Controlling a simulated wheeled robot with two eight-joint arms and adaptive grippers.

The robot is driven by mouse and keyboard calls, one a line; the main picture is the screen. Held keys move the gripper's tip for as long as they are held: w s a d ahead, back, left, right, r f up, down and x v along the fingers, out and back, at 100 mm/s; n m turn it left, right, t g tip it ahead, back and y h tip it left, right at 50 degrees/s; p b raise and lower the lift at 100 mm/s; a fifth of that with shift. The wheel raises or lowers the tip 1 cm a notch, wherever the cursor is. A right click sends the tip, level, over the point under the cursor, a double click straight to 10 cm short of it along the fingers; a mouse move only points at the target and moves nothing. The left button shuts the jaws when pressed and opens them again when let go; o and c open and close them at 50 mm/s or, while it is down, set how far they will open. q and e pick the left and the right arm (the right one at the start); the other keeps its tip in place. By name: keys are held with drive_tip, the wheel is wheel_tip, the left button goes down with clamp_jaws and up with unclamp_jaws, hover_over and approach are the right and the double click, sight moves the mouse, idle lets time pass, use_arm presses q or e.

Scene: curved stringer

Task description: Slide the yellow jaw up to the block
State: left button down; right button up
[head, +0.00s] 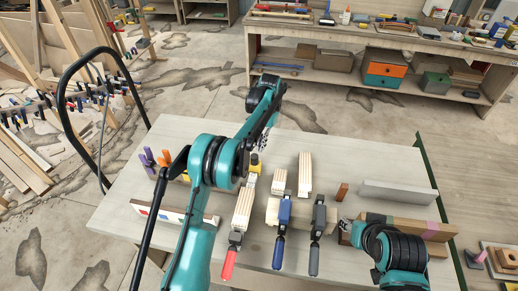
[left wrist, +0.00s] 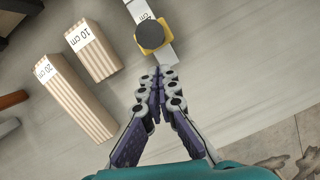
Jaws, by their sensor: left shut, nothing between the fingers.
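The yellow jaw (head: 257,168) with a dark round knob sits on a pale bar on the table. In the left wrist view the yellow jaw (left wrist: 166,43) is just beyond my fingertips. My left gripper (left wrist: 161,76) is shut and empty, its tips close to the jaw; I cannot tell if they touch. In the head view my left gripper (head: 263,143) is partly hidden by its arm. Wooden blocks labelled 10 cm (left wrist: 94,52) and 20 cm (left wrist: 78,100) lie beside the bar. My right gripper (head: 346,224) is at the table's right, its fingers unclear.
Clamps with red (head: 229,264), blue (head: 279,253) and dark grey (head: 315,258) handles lie along the near side. A grey bar (head: 398,194) and a wooden beam (head: 410,226) are at the right.

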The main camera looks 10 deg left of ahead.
sight(255, 163)
use_arm(q)
drive_tip(key=shift+s+a, duration=0.2)
drive_tip(key=shift+s, duration=0.5)
drive_tip(key=shift+s, duration=0.1)
drive_tip(key=shift+s, duration=0.2)
drive_tip(key=s+b, duration=0.1)
drive_tip(key=s, duration=0.6)
drive_tip(key=shift+b, duration=0.35)
drive_tip(key=shift+w, duration=0.1)
